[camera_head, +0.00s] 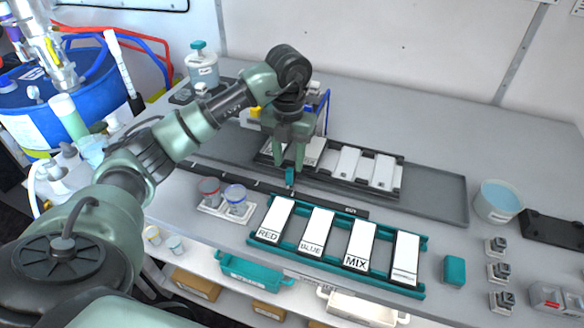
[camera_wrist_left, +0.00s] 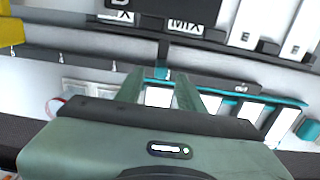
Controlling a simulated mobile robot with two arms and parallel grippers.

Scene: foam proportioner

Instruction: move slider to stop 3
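A small teal slider (camera_head: 290,177) stands upright on a long thin black rail (camera_head: 245,179) that crosses the bench. My left gripper (camera_head: 289,168) points down over the rail, its two fingers apart, with the slider at or just below the fingertips. In the left wrist view the slider (camera_wrist_left: 161,73) shows in the gap between the fingertips (camera_wrist_left: 160,76), with space on both sides. I cannot tell whether a finger touches it. Small marks line the rail, but no stop number is readable. My right gripper is not in view.
Behind the rail is a dark tray (camera_head: 430,190) with white blocks. In front are a teal rack (camera_head: 338,262) with white panels marked RED, BLUE and MIX, and two small cups (camera_head: 235,196). A blue drum (camera_head: 85,95) stands at left, a tub (camera_head: 498,203) at right.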

